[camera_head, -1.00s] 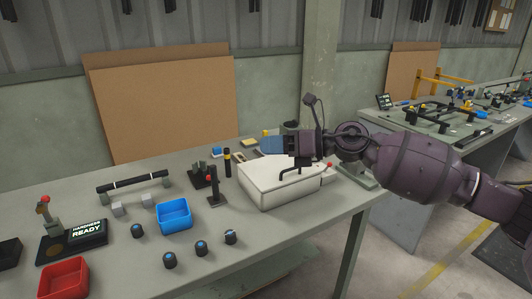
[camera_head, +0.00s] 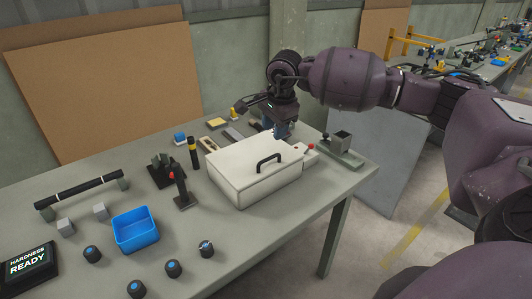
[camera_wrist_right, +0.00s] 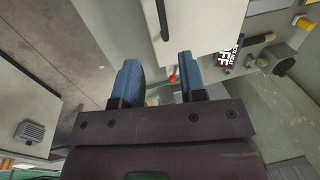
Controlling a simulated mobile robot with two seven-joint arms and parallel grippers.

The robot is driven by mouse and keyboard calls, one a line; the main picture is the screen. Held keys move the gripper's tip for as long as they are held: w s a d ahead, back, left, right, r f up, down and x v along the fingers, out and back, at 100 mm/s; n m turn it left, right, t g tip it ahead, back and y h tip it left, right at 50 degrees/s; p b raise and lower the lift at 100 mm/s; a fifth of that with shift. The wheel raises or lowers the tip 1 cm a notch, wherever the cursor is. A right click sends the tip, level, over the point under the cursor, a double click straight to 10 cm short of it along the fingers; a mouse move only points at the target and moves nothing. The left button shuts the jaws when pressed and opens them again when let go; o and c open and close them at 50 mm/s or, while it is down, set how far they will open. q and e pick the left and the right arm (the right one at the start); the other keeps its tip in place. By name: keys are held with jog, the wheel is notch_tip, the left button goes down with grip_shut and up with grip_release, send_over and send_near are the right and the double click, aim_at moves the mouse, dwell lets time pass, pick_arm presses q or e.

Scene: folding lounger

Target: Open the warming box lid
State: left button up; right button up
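The warming box (camera_head: 240,188) is a white box on the workbench, with its lid (camera_head: 240,162) shut. A black bar handle (camera_head: 268,162) stands on the lid near its front right. In the right wrist view the white lid (camera_wrist_right: 195,30) and part of the black handle (camera_wrist_right: 163,20) show at the top. My right gripper (camera_head: 282,130) points down by the back right of the box. Its two blue fingers (camera_wrist_right: 160,78) are apart with nothing between them but a view of a small red knob (camera_wrist_right: 173,78) beyond. My left gripper is out of view.
A red-topped lever (camera_head: 310,148) and a grey fixture (camera_head: 341,148) stand right of the box. A blue bin (camera_head: 136,230) and several knobs lie in front left.

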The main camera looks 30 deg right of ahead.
aim_at(268, 159)
jog(key=f, duration=0.3)
jog(key=w+f, duration=0.1)
jog(key=f, duration=0.3)
jog(key=w+f, duration=0.1)
jog(key=f, duration=0.2)
jog(key=shift+w+f, duration=0.25)
jog(key=shift+f, duration=0.05)
jog(key=shift+a, duration=0.1)
grip_shut()
